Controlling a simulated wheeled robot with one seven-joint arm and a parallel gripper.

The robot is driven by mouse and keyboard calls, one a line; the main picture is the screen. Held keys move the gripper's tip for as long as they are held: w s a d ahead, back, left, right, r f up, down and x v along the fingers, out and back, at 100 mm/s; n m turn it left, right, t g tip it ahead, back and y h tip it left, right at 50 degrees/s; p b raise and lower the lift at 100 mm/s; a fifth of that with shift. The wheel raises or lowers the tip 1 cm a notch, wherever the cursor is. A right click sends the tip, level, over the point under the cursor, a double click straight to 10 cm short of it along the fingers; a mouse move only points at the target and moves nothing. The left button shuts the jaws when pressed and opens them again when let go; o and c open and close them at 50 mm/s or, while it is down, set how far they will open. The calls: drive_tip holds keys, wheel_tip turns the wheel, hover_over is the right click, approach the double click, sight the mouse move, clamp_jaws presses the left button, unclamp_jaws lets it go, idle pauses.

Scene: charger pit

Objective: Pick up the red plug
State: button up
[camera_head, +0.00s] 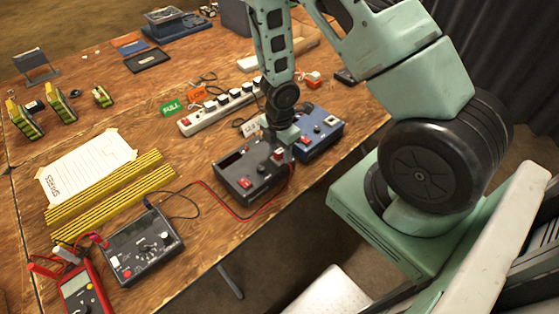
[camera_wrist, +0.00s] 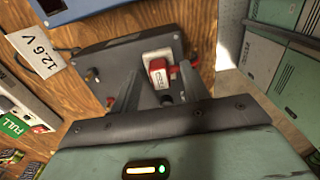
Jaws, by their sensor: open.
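The red plug (camera_wrist: 158,72), a red block with a white label and a white part, stands on the top of a dark grey box (camera_wrist: 118,55) in the wrist view. In the head view, a small red patch (camera_head: 278,153) shows at my fingertips above the dark box (camera_head: 236,165), mostly hidden by my gripper. My gripper (camera_head: 284,151) points down over the box's right end. In the wrist view my gripper (camera_wrist: 160,82) is open, with one finger on each side of the plug. I cannot tell whether either finger touches it.
A blue box (camera_head: 320,133) stands close to the right of the dark box. A white power strip (camera_head: 220,107) lies behind, with green and orange tags. A black meter (camera_head: 141,246) with leads and a red multimeter (camera_head: 82,292) lie front left. A "12.6 V" card (camera_wrist: 36,53) is nearby.

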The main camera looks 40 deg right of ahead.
drive_tip(key=shift+f, duration=0.1)
clamp_jaws()
